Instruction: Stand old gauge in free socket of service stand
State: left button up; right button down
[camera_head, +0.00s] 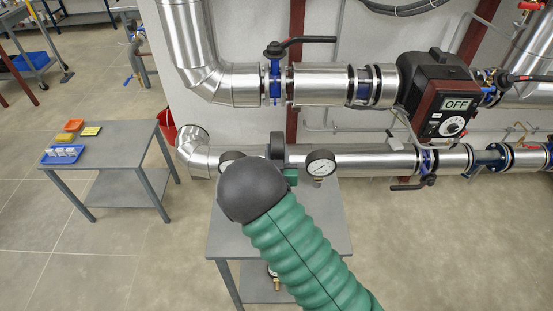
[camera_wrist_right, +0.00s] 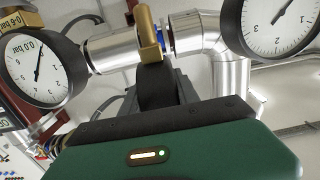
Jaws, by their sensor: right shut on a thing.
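My right arm reaches in from the bottom right in the head view, and its right gripper (camera_head: 277,148) is by the lower pipe. In the right wrist view, a brass fitting (camera_wrist_right: 150,35) sits at the dark jaws (camera_wrist_right: 155,88), which are shut on it. A round white-faced gauge (camera_head: 319,163) is right of the gripper, and another gauge (camera_head: 230,156) is left, partly hidden by my arm. A grey stand (camera_head: 330,220) is below; my arm covers much of its top, and no socket is clear. My left gripper is not in view.
A side table (camera_head: 115,143) at the left holds a blue tray (camera_head: 62,154) and small orange and yellow trays. A pump or actuator marked OFF (camera_head: 437,98) hangs at the right. A small brass-based item (camera_head: 275,272) shows on the lower shelf. Floor right of the stand is clear.

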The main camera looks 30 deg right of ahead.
jog(key=f, duration=0.3)
jog(key=shift+d+f, duration=0.15)
jog(key=shift+d, duration=0.1)
jog(key=shift+a+f, duration=0.1)
jog(key=shift+f+b, duration=0.2)
jog(key=shift+b, duration=0.2)
jog(key=c, duration=0.9)
grip_release()
jog(key=shift+f, duration=0.1)
